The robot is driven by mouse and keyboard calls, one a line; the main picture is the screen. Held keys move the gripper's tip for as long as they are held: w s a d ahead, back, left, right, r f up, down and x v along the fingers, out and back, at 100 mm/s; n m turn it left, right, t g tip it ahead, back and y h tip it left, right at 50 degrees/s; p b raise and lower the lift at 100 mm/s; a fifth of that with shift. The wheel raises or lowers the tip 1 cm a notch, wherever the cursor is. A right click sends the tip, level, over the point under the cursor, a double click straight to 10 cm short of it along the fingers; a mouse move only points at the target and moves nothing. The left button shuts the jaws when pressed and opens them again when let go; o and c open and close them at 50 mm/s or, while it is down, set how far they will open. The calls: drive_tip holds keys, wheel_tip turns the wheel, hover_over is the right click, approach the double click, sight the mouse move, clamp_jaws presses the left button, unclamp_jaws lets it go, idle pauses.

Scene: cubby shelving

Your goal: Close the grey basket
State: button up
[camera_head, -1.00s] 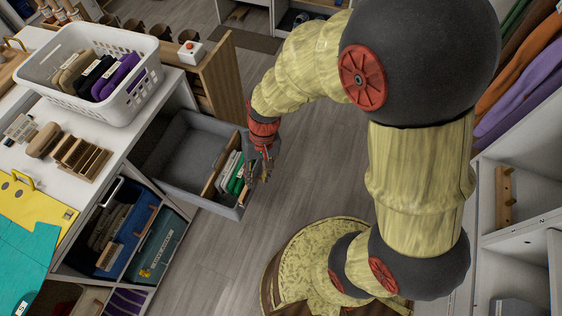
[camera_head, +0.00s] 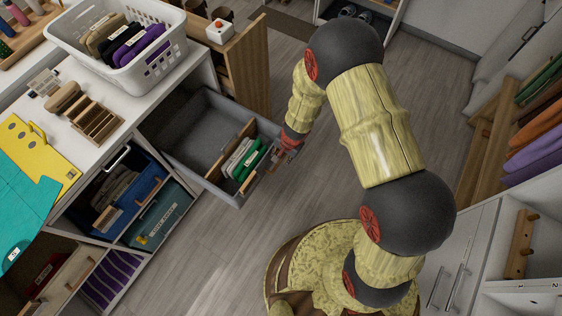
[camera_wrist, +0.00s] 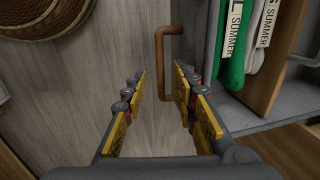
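The grey basket (camera_head: 190,104) is pulled well out of the white shelving, over the floor. It holds folded green and grey items beside a wooden divider. In the wrist view its grey wall shows at the right (camera_wrist: 285,112), with a brown bar handle (camera_wrist: 160,62) standing out from its front. My gripper (camera_head: 280,160) is at the basket's outer front end. In the wrist view my gripper (camera_wrist: 160,88) is open, with nothing held. The handle is ahead of the gap, closer to the right finger. I cannot tell if they touch.
A white basket (camera_head: 68,42) stands on the counter above. A blue bin (camera_head: 140,192) and a teal bin (camera_head: 172,222) sit in cubbies below. A wooden drawer front (camera_head: 250,85) stands out behind the grey basket. The floor (camera_head: 225,245) in front is clear.

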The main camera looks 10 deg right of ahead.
sight(279, 163)
drive_tip(key=shift+w+a+f+b, duration=0.15)
drive_tip(key=shift+f+b, duration=0.15)
drive_tip(key=shift+f, duration=0.5)
drive_tip(key=shift+a+f+b, duration=0.1)
drive_tip(key=shift+f+b, duration=0.25)
drive_tip(key=shift+f, duration=0.4)
drive_tip(key=shift+w+a+f+b, duration=0.15)
drive_tip(key=shift+f+b, duration=0.15)
drive_tip(key=shift+f, duration=0.5)
drive_tip(key=c, duration=0.4)
drive_tip(key=c, duration=0.3)
clamp_jaws()
